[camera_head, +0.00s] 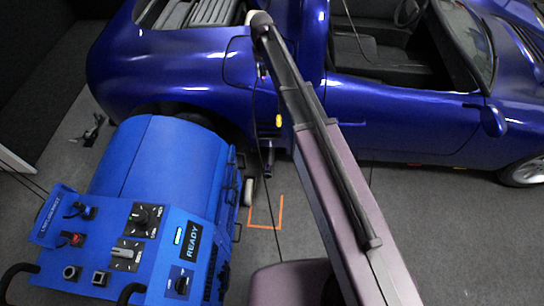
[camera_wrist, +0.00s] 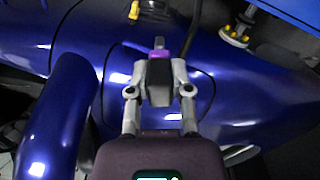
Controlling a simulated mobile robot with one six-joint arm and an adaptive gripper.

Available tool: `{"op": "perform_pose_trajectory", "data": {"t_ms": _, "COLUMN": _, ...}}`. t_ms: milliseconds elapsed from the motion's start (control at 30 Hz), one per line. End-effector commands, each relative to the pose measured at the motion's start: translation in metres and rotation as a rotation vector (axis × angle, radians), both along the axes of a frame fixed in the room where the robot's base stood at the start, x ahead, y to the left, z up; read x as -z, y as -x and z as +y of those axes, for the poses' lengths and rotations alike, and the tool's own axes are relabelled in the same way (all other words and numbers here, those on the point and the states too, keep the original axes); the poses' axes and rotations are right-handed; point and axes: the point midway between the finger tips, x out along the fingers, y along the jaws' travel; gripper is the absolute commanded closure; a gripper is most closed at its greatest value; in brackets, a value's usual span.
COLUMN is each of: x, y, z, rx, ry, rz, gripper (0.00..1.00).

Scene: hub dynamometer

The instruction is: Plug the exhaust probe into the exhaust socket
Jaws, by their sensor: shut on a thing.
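My gripper (camera_wrist: 160,82) is shut on a dark piece with a purple band (camera_wrist: 160,56), which I take to be the exhaust probe. In the head view the end of my arm is high in the middle, in front of the car's side; the fingers are too small there to tell apart. I cannot identify the exhaust socket for certain.
The blue dynamometer (camera_head: 160,165), with knobs and a READY label, stands at the left. The blue car (camera_head: 410,120) fills the back. A thin dark cable hangs near a yellow piece (camera_head: 279,121). Grey floor (camera_head: 440,230) is open at the right.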

Motion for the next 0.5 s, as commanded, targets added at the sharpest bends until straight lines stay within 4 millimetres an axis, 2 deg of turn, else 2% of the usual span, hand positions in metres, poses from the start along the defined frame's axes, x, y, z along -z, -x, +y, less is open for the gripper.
{"op": "perform_pose_trajectory", "data": {"t_ms": 500, "x": 0.0015, "y": 0.0030, "z": 0.0104, "rx": -0.012, "ry": 0.000, "rz": 0.000, "gripper": 1.00}}
